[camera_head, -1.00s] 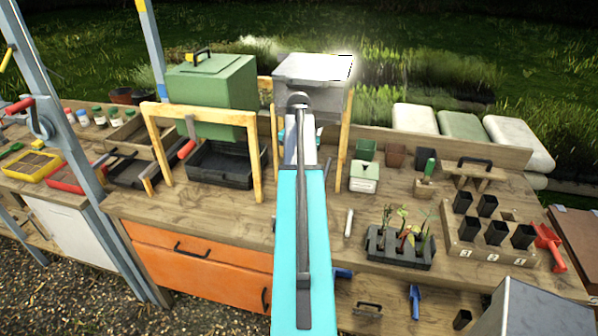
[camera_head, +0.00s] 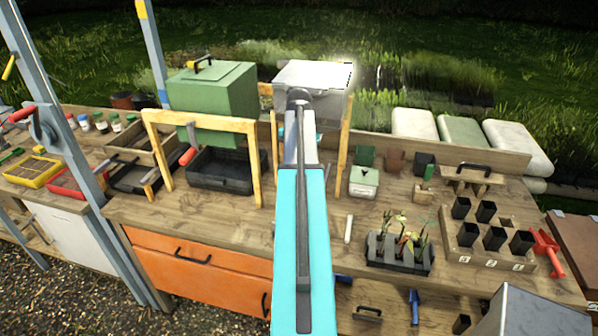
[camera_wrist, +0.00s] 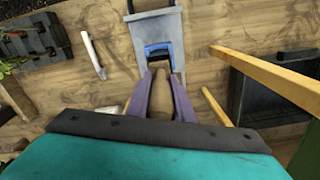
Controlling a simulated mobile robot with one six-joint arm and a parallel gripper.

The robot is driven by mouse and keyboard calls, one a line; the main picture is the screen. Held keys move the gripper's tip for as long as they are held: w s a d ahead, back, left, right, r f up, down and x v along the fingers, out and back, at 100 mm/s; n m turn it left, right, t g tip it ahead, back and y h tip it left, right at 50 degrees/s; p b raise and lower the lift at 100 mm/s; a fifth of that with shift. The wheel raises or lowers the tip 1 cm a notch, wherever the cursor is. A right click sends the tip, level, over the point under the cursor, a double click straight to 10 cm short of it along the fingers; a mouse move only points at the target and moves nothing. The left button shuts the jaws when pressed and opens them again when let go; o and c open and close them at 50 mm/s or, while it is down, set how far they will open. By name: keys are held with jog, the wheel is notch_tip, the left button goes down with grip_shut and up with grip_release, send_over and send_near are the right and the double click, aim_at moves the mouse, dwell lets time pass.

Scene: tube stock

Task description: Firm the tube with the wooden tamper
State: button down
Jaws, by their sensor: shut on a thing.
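In the wrist view my gripper (camera_wrist: 160,88) is shut on the brown wooden tamper (camera_wrist: 160,100), which stands between the two purple fingers. A blue holder (camera_wrist: 158,47) on a grey base plate (camera_wrist: 120,38) lies just beyond the fingertips. Something dark sits in the holder, probably the tube; the tamper's end is close to it, and I cannot tell whether they touch. In the head view my teal arm hides the gripper, the tamper and most of the holder.
A grey hopper (camera_head: 312,76) on a wooden frame stands behind my arm. A black tray (camera_head: 222,182) is left of it. A seedling tray (camera_head: 398,258) and a wooden rack (camera_head: 462,252) with several black tubes are on the right. A white stick (camera_head: 348,229) lies on the bench.

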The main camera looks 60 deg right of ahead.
jog(key=shift+r, duration=3.5)
jog(key=w+a+f+n+b, duration=0.2)
jog(key=w+a+f+n, duration=0.2)
jog(key=w+a, duration=0.4)
jog(key=w+a+f+n+b, duration=0.35)
jog(key=w+a, duration=0.25)
jog(key=a, duration=0.4)
jog(key=w+a+f+n+b, duration=0.2)
jog(key=w+a+f+n, duration=0.15)
jog(key=w+a, duration=0.45)
jog(key=w+a+f+n+b, duration=0.1)
jog(key=a+f+n+b, duration=0.1)
jog(key=a, duration=0.9)
jog(key=w+a+f+n+b, duration=0.1)
jog(key=a+f+n, duration=0.3)
jog(key=a, duration=0.7)
jog(key=w+a+f+n+b, duration=0.1)
jog(key=a+f+n+b, duration=0.2)
jog(key=a+n, duration=0.3)
jog(key=a, duration=0.4)
jog(key=shift+w+a+f+n, duration=0.15)
jog(key=shift+w+a+n, duration=0.25)
